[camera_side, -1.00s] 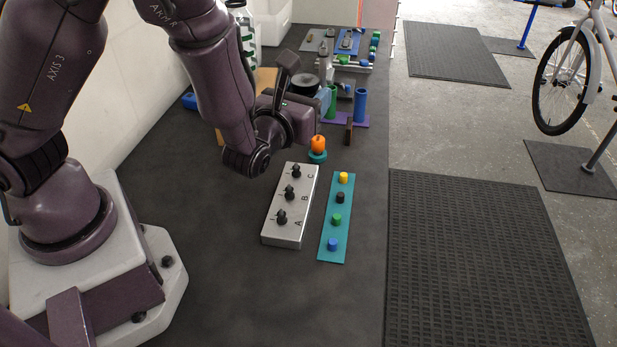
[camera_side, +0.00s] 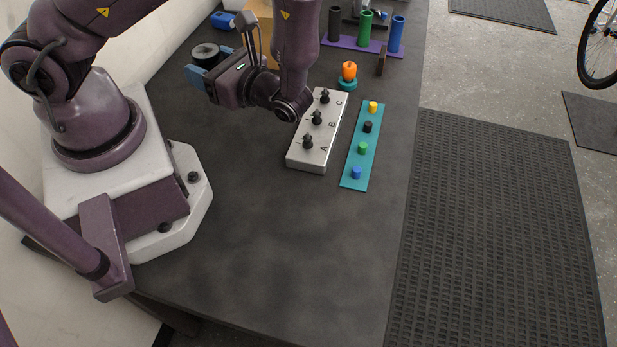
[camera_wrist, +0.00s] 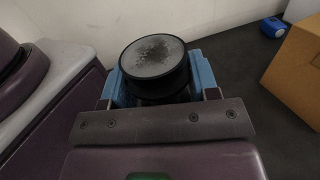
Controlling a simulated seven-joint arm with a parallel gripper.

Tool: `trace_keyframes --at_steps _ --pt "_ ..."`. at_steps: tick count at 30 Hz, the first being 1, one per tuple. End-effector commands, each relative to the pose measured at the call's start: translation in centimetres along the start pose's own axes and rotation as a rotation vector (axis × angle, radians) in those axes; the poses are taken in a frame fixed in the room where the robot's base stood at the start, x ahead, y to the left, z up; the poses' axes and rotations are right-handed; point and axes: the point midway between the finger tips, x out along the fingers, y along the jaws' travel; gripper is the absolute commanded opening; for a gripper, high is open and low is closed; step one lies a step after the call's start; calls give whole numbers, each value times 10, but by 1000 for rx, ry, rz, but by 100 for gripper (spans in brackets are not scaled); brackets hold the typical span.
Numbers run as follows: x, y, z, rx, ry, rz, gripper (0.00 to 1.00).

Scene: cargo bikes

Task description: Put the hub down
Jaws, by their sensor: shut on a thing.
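The hub, a black spool-like cylinder with a worn grey top face, is between the blue fingers of my gripper (camera_side: 205,62). In the side view the hub (camera_side: 205,50) is at the upper left, near the white wall. In the wrist view the hub (camera_wrist: 153,58) fills the middle, with a blue finger of my gripper (camera_wrist: 160,82) on each side of it. My gripper is shut on the hub. The hub's underside is hidden, and I cannot tell its exact height over the dark bench (camera_side: 280,240).
A cardboard box (camera_side: 262,22) and a blue object (camera_side: 222,19) are behind the hub. A grey switch box (camera_side: 307,165), a teal strip of coloured pegs (camera_side: 355,183) and an orange item on a teal ring (camera_side: 348,71) are to the right. The front of the bench is clear.

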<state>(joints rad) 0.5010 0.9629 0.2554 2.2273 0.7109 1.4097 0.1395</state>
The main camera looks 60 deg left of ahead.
Motion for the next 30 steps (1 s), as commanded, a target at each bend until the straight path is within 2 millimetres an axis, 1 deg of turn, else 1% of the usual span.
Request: trace_keyframes --at_steps 1,4,8,9,11,12,14,15,17,18,20,21,27,30 --pt "0 14 -6 2 -3 101 24" --pt "-8 45 -17 2 -3 310 24" --pt "-29 82 -29 2 -1 591 24" --pt "-38 92 -31 3 0 678 24" --pt "-52 107 -35 4 -1 811 24" --pt "-63 116 -37 4 1 901 24" --pt "-80 127 -39 3 1 1035 24" --pt "-92 133 -40 5 1 1125 24" --pt "-111 141 -40 4 1 1261 24" --pt "-124 145 -40 4 1 1352 24" --pt "-144 149 -39 5 2 1487 24" --pt "-157 150 -38 4 1 1577 24" --pt "-217 149 -26 4 1 2007 24" --pt "-239 144 -18 3 2 2199 24"
